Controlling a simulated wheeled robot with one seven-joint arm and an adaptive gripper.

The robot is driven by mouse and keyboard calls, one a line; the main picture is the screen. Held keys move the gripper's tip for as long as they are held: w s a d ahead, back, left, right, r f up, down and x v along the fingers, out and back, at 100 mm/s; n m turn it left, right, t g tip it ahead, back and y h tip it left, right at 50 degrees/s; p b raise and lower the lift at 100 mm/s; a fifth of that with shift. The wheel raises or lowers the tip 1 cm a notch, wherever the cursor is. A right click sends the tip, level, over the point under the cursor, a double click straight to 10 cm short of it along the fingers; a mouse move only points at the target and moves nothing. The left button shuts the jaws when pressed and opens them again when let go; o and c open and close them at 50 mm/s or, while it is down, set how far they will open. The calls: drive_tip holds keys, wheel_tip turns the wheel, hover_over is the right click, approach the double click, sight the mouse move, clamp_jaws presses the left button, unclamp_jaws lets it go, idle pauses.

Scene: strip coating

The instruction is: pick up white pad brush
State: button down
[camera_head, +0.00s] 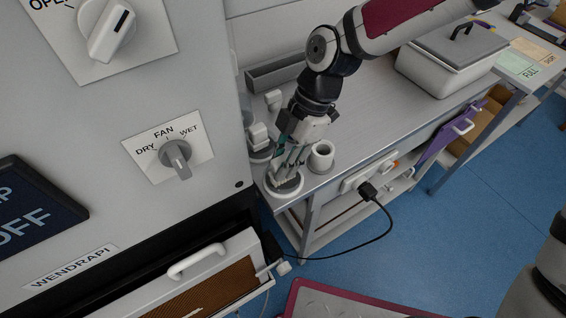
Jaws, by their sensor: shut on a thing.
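My gripper (287,170) points down at the near left corner of the grey bench, over a round white dish-like piece (297,190). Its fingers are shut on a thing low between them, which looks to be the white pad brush. The fingers hide most of it, so its shape and whether it touches the dish cannot be told.
A white cup (321,156) stands close to the right of my gripper. White blocky pieces (258,135) stand to its left, by the machine panel (90,190). A grey trough (276,74) and a lidded white bin (450,62) stand farther back. The bench (375,105) between is clear.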

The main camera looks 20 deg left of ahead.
sight(286, 154)
drive_tip(key=shift+r, duration=0.55)
drive_tip(key=r, duration=0.1)
drive_tip(key=r+p, duration=0.1)
drive_tip(key=shift+s+d+r, duration=0.25)
drive_tip(key=shift+d+r, duration=0.1)
drive_tip(key=shift+d, duration=0.05)
drive_tip(key=s+d+r+p, duration=0.1)
drive_tip(key=s+d+p, duration=0.3)
drive_tip(key=s+d, duration=0.5)
drive_tip(key=shift+s+d, duration=0.35)
drive_tip(key=shift+d, duration=0.9)
drive_tip(key=shift+r, duration=0.1)
drive_tip(key=c, duration=2)
unclamp_jaws()
clamp_jaws()
